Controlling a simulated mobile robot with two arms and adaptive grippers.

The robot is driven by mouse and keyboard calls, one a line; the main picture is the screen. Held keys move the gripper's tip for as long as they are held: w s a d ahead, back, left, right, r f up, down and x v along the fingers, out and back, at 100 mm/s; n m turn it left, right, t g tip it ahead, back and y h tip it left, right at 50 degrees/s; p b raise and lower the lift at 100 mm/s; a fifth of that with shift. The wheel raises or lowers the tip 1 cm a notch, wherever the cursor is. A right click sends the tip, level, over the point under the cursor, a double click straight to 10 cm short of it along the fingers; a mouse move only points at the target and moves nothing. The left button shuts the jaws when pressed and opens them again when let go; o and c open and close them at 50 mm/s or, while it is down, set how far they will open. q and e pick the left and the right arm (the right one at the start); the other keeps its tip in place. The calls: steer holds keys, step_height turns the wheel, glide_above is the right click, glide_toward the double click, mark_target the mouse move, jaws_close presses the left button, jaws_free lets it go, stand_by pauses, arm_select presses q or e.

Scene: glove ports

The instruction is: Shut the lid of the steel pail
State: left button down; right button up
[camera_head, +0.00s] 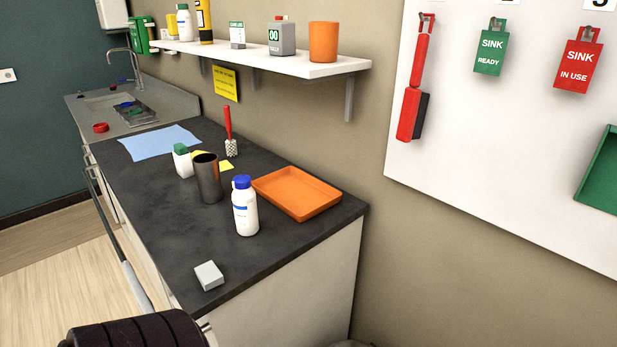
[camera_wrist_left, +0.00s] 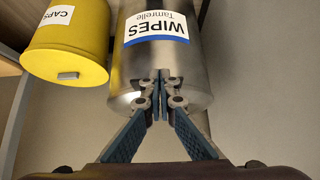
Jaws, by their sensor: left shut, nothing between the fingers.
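In the left wrist view a steel pail (camera_wrist_left: 190,60) with a white and blue WIPES label fills the upper middle. My left gripper (camera_wrist_left: 160,76) is shut and empty, its fingertips in front of the pail's rounded end. I cannot tell whether the fingertips touch the steel. The pail's far end is cut off by the frame edge, and I cannot make out how its lid stands. The pail does not show in the head view. My right gripper is in neither view.
A yellow container (camera_wrist_left: 75,50) labelled CAPS is left of the pail. In the head view a dark worktop (camera_head: 150,215) bears a white bottle (camera_head: 245,215), a dark cylinder (camera_head: 208,182) and an orange tray (camera_head: 298,192). A white shelf (camera_head: 345,67) hangs above.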

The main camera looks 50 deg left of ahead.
arm_select(q)
steer(key=shift+s+d+f, duration=0.3)
steer(key=shift+s+f, duration=0.05)
steer(key=shift+f, duration=0.3)
steer(key=shift+s, duration=0.1)
steer(key=w+r+v, duration=0.1)
steer(key=v, duration=1.1)
steer(key=shift+a+r, duration=0.2)
steer(key=shift+a, duration=0.05)
steer(key=s+d+f+m+g, duration=0.1)
steer(key=s+f, duration=0.3)
steer(key=f, duration=0.4)
steer(key=s+d+f+m+g, duration=0.1)
steer(key=s+d+f+g, duration=0.3)
steer(key=f, duration=0.4)
steer(key=s+d+f+m+g+p, duration=0.1)
steer(key=s+d+f+g, duration=0.1)
steer(key=s+f, duration=0.4)
steer(key=shift+s+d+f+g, duration=0.3)
steer(key=shift+d+f, duration=0.45)
steer(key=shift+f, duration=0.2)
